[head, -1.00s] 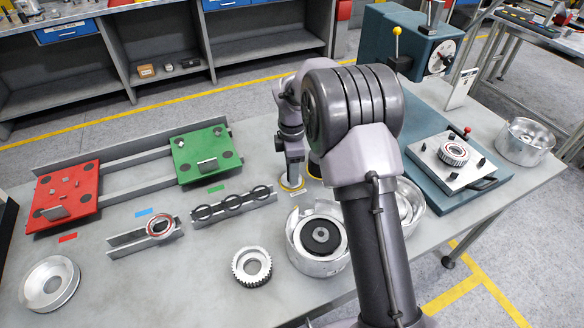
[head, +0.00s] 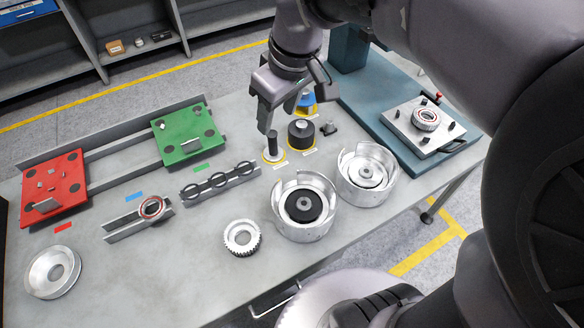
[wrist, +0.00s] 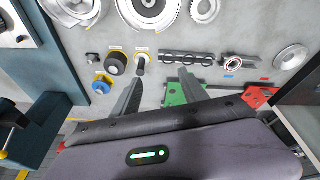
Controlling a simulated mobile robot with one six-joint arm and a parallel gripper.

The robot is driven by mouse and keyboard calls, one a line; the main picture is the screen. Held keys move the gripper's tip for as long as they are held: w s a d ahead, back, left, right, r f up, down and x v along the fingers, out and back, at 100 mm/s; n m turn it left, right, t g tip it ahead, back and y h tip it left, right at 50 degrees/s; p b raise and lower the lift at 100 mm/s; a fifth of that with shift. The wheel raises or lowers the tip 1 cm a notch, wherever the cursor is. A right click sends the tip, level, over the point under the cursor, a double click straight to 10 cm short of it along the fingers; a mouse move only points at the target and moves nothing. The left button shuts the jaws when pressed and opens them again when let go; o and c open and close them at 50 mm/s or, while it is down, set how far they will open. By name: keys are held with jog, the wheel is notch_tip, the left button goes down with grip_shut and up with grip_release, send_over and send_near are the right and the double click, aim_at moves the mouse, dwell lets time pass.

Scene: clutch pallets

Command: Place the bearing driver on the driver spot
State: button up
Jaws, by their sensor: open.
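The slim dark post (head: 272,144), which I take to be the bearing driver, stands upright on a pale, yellow-ringed round spot (head: 274,158). It also shows in the wrist view (wrist: 140,66), with the yellow ring (wrist: 147,56) around its foot. A white label lies beside the ring. My gripper (head: 278,122) is above and close to the post, pointing down. In the wrist view my gripper (wrist: 161,73) has its fingers wide apart, with nothing held. The post shows near the tip of the left finger; I cannot tell whether they touch.
A thick dark cylinder (head: 301,133) and a blue-topped piece (head: 306,101) stand close by on yellow-ringed spots. Two metal housings (head: 304,226) (head: 367,184) stand in front. A rail with black rings (head: 219,183) lies left. Bare table lies around the gear ring (head: 242,238).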

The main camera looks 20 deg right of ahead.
jog(key=s+a+f+m+t, duration=0.1)
jog(key=s+m, duration=0.4)
jog(key=s, duration=0.2)
jog(key=s+f+m+t, duration=0.1)
jog(key=s+m, duration=0.4)
jog(key=s, duration=0.3)
jog(key=shift+s+a+t+y, duration=0.25)
jog(key=shift+a+t+y, duration=0.05)
jog(key=shift+a+y, duration=0.1)
notch_tip(320, 180, down, 2)
jog(key=b, duration=0.2)
jog(key=shift+f+b, duration=0.2)
jog(key=shift+b, duration=0.1)
